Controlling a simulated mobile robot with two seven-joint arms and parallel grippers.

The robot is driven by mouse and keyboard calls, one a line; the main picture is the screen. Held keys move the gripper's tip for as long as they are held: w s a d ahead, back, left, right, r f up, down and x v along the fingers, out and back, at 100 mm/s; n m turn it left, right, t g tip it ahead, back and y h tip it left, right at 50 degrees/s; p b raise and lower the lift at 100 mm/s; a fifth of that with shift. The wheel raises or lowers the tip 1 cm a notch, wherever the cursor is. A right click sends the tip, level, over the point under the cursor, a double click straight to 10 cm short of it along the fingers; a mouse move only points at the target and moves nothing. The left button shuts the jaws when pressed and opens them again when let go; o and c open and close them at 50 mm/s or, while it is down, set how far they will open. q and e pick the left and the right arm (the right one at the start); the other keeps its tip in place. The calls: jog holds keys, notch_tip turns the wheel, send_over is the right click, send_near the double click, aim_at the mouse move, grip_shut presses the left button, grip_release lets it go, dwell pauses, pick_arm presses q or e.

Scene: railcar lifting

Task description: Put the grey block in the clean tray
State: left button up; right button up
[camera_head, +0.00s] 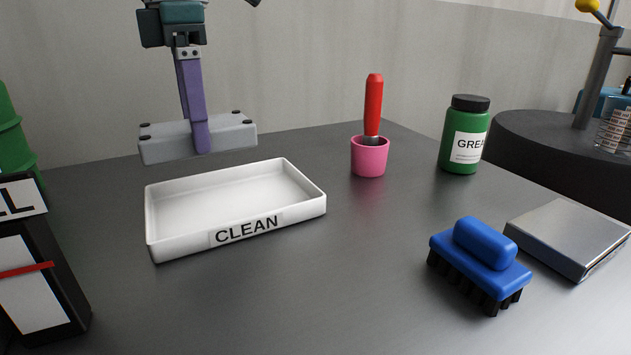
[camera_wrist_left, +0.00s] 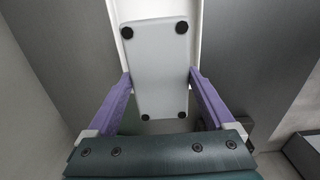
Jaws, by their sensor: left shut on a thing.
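The grey block (camera_head: 230,135) is a flat rectangular slab with dark round dots near its corners. My left gripper (camera_head: 201,138) comes down from the top and is shut on the block, with its purple fingers on the block's sides. The block is held up behind and above the far edge of the clean tray (camera_head: 235,232), a white empty tray labelled CLEAN. In the left wrist view the block (camera_wrist_left: 155,70) sits between both fingers of the gripper (camera_wrist_left: 160,82), with part of the white tray beyond it. My right gripper is not in view.
A pink cup (camera_head: 369,158) with a red-handled tool (camera_head: 374,105) stands right of the tray. A green jar (camera_head: 464,135), a blue brush (camera_head: 480,262) and a metal slab (camera_head: 568,238) are farther right. A dark labelled box (camera_head: 40,275) stands at left. The table in front of the tray is clear.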

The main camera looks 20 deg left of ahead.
aim_at(211, 212)
pick_arm(q)
notch_tip(211, 212, down, 9)
jog(key=shift+f+b, duration=0.1)
jog(key=shift+b, duration=0.3)
jog(key=shift+f, duration=0.15)
jog(key=o, duration=1.5)
jog(key=shift+c, duration=0.2)
jog(key=shift+r, duration=0.3)
notch_tip(211, 212, up, 12)
jog(key=shift+f+p, duration=0.1)
jog(key=shift+p, duration=0.5)
